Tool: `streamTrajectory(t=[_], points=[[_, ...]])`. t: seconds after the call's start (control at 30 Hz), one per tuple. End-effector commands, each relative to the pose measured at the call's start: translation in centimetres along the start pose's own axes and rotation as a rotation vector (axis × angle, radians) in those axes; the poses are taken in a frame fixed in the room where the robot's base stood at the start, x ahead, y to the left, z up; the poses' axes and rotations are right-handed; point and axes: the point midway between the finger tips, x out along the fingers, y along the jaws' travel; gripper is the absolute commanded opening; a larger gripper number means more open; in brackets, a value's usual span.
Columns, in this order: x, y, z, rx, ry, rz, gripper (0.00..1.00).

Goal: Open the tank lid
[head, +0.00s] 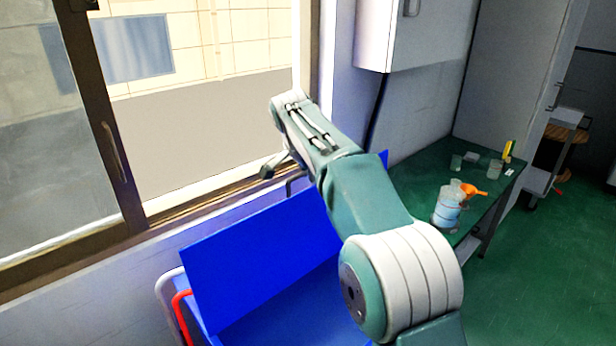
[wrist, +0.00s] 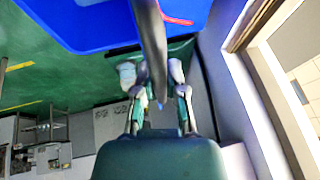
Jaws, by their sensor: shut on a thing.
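The tank lid (head: 255,245) is a broad blue panel, tilted up above a blue tank body (head: 285,315) in the head view. Blue also fills the top of the wrist view (wrist: 100,20). My gripper (wrist: 160,98) is shut on a dark curved bar (wrist: 152,45), which looks like the lid's handle and passes between the two fingers. In the head view my gripper (head: 275,166) is at the lid's upper edge, partly hidden behind my arm. My arm also covers the right part of the lid.
A window (head: 215,100) with a dark frame is behind the lid. A white rail (head: 163,292) and a red bar (head: 182,315) are at the tank's left.

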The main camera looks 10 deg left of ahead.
Motion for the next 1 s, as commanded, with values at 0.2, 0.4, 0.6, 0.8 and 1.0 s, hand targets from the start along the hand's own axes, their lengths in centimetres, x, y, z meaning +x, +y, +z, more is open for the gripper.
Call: streamTrajectory(t=[0.2,0.4,0.6,0.8,1.0], points=[[0.2,-0.9,0.5,-0.003,-0.007,-0.001,0.00],[0.4,-1.4,0.7,-0.003,-0.003,0.001,0.00],[0.4,-1.3,0.8,-0.003,-0.003,0.001,0.00],[0.4,-1.3,0.7,-0.003,-0.004,0.001,0.51],[0.4,-1.2,0.6,-0.003,-0.003,0.002,0.51]])
